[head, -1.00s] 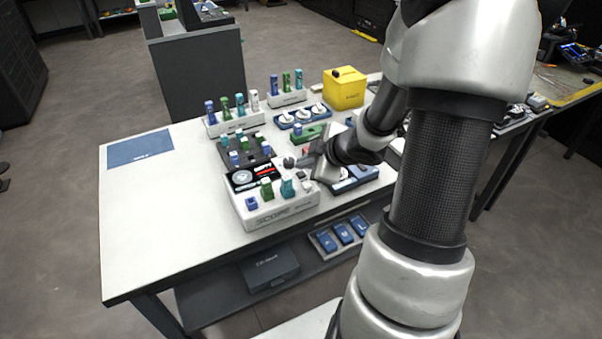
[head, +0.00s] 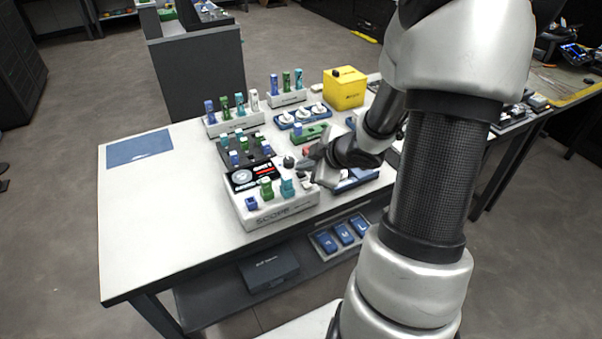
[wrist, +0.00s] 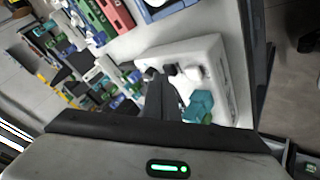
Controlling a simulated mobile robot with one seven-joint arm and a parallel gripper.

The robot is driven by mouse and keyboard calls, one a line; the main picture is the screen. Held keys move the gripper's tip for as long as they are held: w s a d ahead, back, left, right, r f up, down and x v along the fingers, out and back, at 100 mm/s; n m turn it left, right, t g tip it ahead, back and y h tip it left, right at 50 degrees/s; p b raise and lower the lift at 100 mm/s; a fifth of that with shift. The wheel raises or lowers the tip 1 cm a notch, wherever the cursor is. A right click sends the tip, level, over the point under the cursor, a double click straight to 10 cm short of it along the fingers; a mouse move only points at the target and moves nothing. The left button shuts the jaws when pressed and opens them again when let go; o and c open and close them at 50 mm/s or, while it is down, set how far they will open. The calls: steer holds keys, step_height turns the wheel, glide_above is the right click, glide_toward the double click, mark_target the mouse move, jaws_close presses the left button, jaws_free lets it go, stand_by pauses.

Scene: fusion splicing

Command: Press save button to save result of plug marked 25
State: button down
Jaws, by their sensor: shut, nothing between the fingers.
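The white scope box (head: 275,213) stands near the front of the white table, with a black display (head: 250,179) on its top. Blue, green and teal plugs stand along its front part, including a teal plug (head: 287,188). I cannot read a 25 or make out a save label. My gripper (head: 308,163) is shut and empty at the right side of the box top, close above it. In the wrist view, the shut fingers (wrist: 161,82) reach over the scope box (wrist: 212,48) beside a teal plug (wrist: 199,106) and small white parts. Whether they touch a button is unclear.
A dark tray of plugs (head: 228,158), white racks of plugs (head: 214,130), a blue holder with white round parts (head: 285,124) and a yellow box (head: 344,92) stand behind. A blue mat (head: 140,149) lies on the left; the table's left part is clear.

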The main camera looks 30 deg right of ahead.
steer(key=shift+f, duration=0.35)
stand_by(0.4)
steer(key=shift+r, duration=0.15)
steer(key=shift+r+p, duration=0.75)
step_height(320, 180, up, 5)
steer(key=p, duration=0.5)
stand_by(0.6)
